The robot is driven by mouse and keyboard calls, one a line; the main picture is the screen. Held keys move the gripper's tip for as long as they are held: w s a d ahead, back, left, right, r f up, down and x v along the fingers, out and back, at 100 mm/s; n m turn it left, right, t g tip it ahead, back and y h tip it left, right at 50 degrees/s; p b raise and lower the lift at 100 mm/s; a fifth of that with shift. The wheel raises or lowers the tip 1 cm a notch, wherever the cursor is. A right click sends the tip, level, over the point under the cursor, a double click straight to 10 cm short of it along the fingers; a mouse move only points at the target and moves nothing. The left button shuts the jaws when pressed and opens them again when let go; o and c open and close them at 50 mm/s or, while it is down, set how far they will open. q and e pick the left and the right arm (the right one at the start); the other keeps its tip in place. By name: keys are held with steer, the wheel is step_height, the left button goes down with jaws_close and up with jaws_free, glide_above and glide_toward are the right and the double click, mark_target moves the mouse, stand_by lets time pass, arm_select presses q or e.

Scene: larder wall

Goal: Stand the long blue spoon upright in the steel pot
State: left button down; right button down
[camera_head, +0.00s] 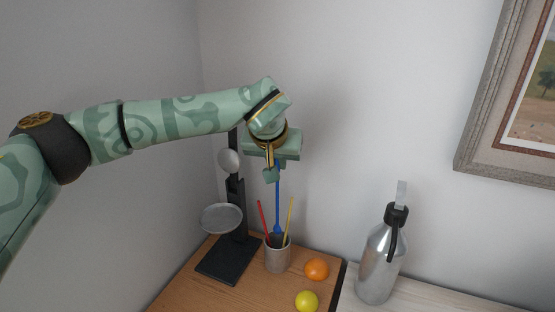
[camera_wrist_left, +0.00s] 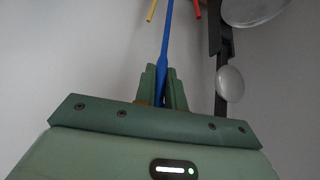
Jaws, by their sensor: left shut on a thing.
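My left gripper (camera_head: 271,172) is shut on the long blue spoon (camera_head: 278,205), high on its handle, and points down. The spoon hangs close to upright, and its lower end overlaps the mouth of the pot (camera_head: 278,259). I cannot tell how deep it sits or whether it touches. The pot is a small grey-beige cylinder on the wooden top, with a red stick (camera_head: 262,216) and a yellow stick (camera_head: 290,215) leaning out of it. In the left wrist view the blue handle (camera_wrist_left: 166,40) runs between the fingers (camera_wrist_left: 163,88). My right gripper is out of view.
A black stand (camera_head: 228,262) with a metal pan (camera_head: 221,218) and a round metal disc (camera_head: 229,161) stands left of the pot. An orange (camera_head: 316,269) and a yellow fruit (camera_head: 306,301) lie to its right. A steel bottle (camera_head: 378,266) stands further right. Walls close off the back and left.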

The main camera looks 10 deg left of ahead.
mark_target(277, 189)
arm_select(q)
step_height(277, 189, down, 3)
steer(key=shift+r+b, duration=0.15)
steer(key=shift+b, duration=0.15)
steer(key=shift+f+b, duration=0.9)
steer(key=shift+f, duration=1.6)
steer(key=c, duration=1.4)
jaws_free()
steer(key=p+v, duration=0.1)
steer(key=v, duration=1.5)
steer(key=shift+s+r+p, duration=0.1)
steer(key=shift+p, duration=0.3)
